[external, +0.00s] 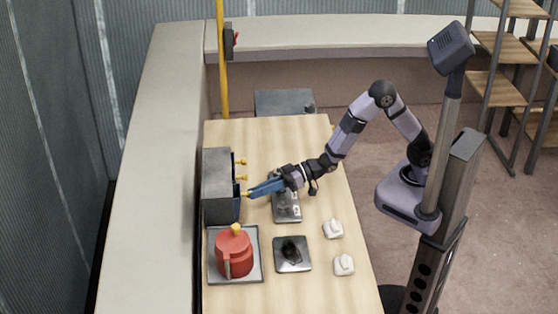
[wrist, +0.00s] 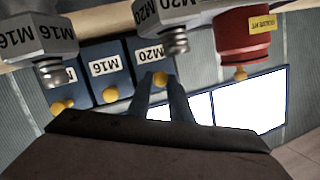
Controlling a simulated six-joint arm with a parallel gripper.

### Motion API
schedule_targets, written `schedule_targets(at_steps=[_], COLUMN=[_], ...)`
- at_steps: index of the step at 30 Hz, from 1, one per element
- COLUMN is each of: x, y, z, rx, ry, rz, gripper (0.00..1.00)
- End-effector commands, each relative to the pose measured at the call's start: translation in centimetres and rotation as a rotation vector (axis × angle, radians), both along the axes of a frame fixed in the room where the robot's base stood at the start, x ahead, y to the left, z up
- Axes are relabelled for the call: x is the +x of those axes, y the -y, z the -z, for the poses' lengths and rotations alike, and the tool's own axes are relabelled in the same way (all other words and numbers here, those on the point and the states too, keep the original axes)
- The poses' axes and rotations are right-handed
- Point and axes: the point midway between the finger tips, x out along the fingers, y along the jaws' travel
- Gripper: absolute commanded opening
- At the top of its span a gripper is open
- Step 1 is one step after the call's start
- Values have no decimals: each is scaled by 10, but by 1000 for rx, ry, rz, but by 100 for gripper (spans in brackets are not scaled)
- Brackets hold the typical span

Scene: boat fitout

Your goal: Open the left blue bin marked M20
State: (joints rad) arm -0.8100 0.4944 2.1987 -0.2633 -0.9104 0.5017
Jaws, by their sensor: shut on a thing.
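The grey bin cabinet (external: 216,190) stands at the left of the table. Its blue bin fronts face my arm and carry yellow knobs. In the wrist view the labels appear upside down: the M20 bin (wrist: 150,55) is right of the M16 bin (wrist: 103,70), with another blue bin (wrist: 62,92) further left. My gripper (external: 250,193) reaches the cabinet's nearest bin with its blue fingers. In the wrist view the fingertips (wrist: 160,82) are shut on the M20 bin's yellow knob (wrist: 160,77). I cannot tell whether this bin stands out from the cabinet.
A red pot-shaped thing (external: 233,254) stands on a grey tray (external: 256,275) close to the cabinet. A plate with a black thing (external: 301,265) and two white pieces (external: 333,229) lie nearer the table's right edge.

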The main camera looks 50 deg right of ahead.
Motion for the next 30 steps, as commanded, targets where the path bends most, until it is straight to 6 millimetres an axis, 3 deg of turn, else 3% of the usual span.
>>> schedule_targets(at_steps=[3,24,25,27,30], x=[-3,-15,-15,-14,-14], y=[2,14,14,14,14], z=[10,23,23,23,21], rx=[29,60,61,61,64], ry=[31,64,63,65,67], rz=[-2,-1,-1,-1,0], gripper=[0,0,23,37,37])
